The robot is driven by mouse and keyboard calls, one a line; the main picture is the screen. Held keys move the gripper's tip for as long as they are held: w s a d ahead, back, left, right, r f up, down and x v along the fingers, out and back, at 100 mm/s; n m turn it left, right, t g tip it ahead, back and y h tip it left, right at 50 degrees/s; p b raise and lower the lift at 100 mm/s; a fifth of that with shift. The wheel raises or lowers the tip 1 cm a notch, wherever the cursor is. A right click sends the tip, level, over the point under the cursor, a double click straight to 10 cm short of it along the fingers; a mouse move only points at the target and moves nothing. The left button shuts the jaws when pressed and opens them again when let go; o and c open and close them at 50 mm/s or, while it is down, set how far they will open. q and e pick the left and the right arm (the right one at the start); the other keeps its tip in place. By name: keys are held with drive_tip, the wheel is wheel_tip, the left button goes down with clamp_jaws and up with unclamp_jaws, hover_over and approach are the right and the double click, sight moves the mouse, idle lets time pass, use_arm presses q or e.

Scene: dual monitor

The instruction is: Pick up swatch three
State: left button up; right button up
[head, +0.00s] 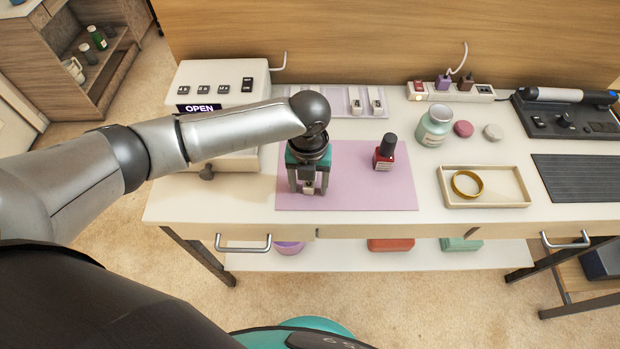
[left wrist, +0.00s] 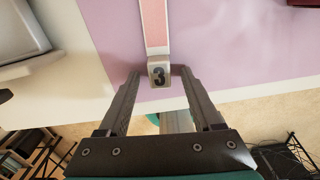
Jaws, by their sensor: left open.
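Swatch three lies on the pink mat (head: 350,190); in the left wrist view the swatch (left wrist: 154,28) has a pink strip and a pale end block marked "3". My left gripper (head: 308,189) points down over the left part of the mat. In the left wrist view the left gripper (left wrist: 159,76) is open, with its fingertips on either side of the block and gaps visible on both sides. In the head view only the pale block shows between the fingers; the gripper hides the strip. My right gripper is in neither view.
A red polish bottle (head: 384,152) stands on the mat to the right. A lilac rack (head: 335,103) with white-ended pieces lies behind. A white box with an "OPEN" label (head: 198,108) stands left. A tray (head: 447,188) with a gold ring (head: 467,184) and a green jar (head: 434,126) are right.

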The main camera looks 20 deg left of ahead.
use_arm(q)
drive_tip(key=shift+r, duration=0.1)
clamp_jaws()
idle(0.3)
idle(0.4)
